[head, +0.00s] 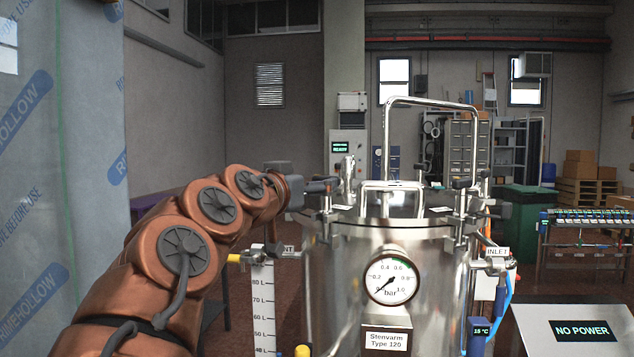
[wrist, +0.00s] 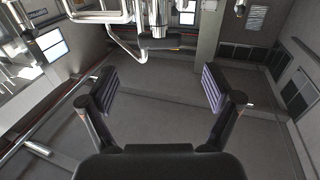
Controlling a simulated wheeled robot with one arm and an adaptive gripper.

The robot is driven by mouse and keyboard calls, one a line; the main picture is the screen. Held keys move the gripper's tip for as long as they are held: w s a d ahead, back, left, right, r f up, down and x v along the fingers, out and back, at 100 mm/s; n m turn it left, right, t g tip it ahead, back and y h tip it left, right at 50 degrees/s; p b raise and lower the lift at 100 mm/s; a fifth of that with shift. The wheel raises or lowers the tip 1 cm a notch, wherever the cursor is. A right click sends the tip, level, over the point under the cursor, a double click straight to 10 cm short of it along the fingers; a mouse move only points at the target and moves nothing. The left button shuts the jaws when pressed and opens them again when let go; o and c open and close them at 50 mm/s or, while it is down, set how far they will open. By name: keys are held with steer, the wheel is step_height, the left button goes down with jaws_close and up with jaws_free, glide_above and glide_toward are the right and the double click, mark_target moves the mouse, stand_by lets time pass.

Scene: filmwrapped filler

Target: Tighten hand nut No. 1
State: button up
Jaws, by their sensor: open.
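A steel pressure vessel (head: 330,270) with a round lid stands in the middle of the head view. Several clamps with dark hand nuts sit around its rim, one at the front right (head: 461,184); no numbers are readable on them, so I cannot tell which is No. 1. A shiny metal fitting with a dark end (wrist: 158,35) hangs at the top, beyond the fingers.
A pressure gauge (head: 391,281) on the vessel's front points low. A tall bent handle (head: 431,101) rises above the lid. The outlet pipe with a yellow end (head: 236,258) sticks out left, the inlet fitting (head: 492,264) right. A "NO POWER" panel (head: 580,330) stands at front right.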

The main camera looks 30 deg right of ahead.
steer(key=shift+v, duration=2.05)
steer(key=s+d+f+n+g+y+p, duration=0.3)
steer(key=s+d+f+g+y, duration=0.1)
steer(key=s+d+f, duration=0.6)
steer(key=s+a+f+n+g+y, duration=0.1)
steer(key=s+a+f+y, duration=0.1)
steer(key=f, duration=0.3)
steer(key=s+a+f+n+g+y, duration=0.1)
steer(key=s+a+f+y, duration=0.1)
steer(key=f, duration=0.4)
steer(key=s+a+f+n+g+y+b, duration=0.1)
steer(key=s+a+f+n+g+y, duration=0.1)
steer(key=s+a+f, duration=0.6)
steer(key=s+a+f+n+g+y+b, duration=0.2)
steer(key=s+a+f, duration=0.7)
steer(key=f, duration=0.7)
steer(key=a+n+g+y, duration=0.1)
steer(key=n+y, duration=0.1)
steer(key=y, duration=0.1)
steer(key=shift+a+n, duration=0.25)
steer(key=shift+n, duration=0.05)
